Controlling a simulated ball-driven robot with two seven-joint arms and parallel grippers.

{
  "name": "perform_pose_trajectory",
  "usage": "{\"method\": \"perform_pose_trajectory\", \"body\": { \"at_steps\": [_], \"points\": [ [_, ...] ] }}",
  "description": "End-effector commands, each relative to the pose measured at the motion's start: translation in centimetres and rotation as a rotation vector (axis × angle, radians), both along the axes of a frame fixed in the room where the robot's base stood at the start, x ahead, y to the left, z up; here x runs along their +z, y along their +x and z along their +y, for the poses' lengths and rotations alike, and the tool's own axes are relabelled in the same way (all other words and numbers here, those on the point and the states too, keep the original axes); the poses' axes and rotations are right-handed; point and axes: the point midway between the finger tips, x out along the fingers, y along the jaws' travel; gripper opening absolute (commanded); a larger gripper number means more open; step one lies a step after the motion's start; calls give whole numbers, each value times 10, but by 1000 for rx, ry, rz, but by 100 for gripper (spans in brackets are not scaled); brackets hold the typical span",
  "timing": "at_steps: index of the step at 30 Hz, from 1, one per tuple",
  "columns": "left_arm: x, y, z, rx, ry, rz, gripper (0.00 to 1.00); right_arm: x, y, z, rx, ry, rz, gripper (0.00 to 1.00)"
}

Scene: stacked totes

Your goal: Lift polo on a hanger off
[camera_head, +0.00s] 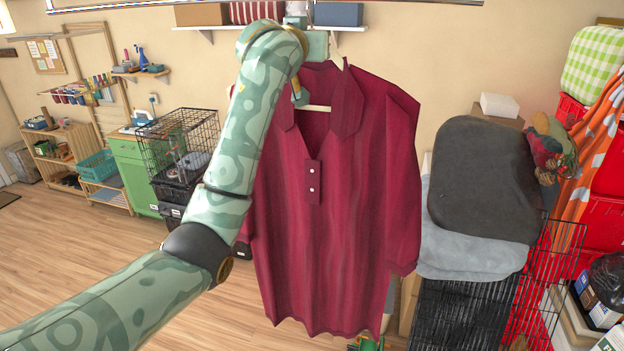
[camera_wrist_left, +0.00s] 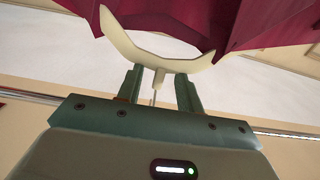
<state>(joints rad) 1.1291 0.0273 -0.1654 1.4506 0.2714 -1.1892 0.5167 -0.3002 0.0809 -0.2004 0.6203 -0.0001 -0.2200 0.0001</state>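A dark red polo (camera_head: 335,210) with a collar and two pale buttons hangs upright on a pale hanger (camera_head: 337,50). In the left wrist view the hanger (camera_wrist_left: 160,52) curves across the polo's neck (camera_wrist_left: 240,22). My left gripper (camera_head: 318,46) is at the top of the hanger. In the left wrist view the fingers of my left gripper (camera_wrist_left: 160,88) stand on either side of the hanger's stem, with a visible gap on both sides. The hook's upper end is hidden. My right gripper is in neither view.
A rail (camera_head: 250,7) crosses the top of the head view. A wall shelf (camera_head: 215,30) with boxes is behind the polo. A wire crate (camera_head: 462,315) carries grey cushions (camera_head: 485,175) at right. Open floor (camera_head: 90,255) lies at left.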

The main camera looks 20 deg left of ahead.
Motion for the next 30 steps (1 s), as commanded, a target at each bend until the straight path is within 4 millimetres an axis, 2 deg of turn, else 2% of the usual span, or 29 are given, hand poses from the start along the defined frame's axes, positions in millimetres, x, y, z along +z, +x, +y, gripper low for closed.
{"method": "perform_pose_trajectory", "body": {
  "at_steps": [1, 4, 11, 14, 15, 30],
  "points": [
    [5, 7, 0, 0, 2, 1, 36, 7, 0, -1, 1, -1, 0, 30],
    [3, 15, 0, 0, 1, -1, 36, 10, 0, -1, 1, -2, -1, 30],
    [0, 17, -1, 0, 0, -1, 36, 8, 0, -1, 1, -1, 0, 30],
    [0, 17, -1, -1, 0, -1, 11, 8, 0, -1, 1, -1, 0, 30],
    [0, 17, -1, -1, 0, -1, 0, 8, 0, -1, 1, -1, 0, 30],
    [0, 17, 0, 0, 0, 0, 0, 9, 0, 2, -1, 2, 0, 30]
  ]
}}
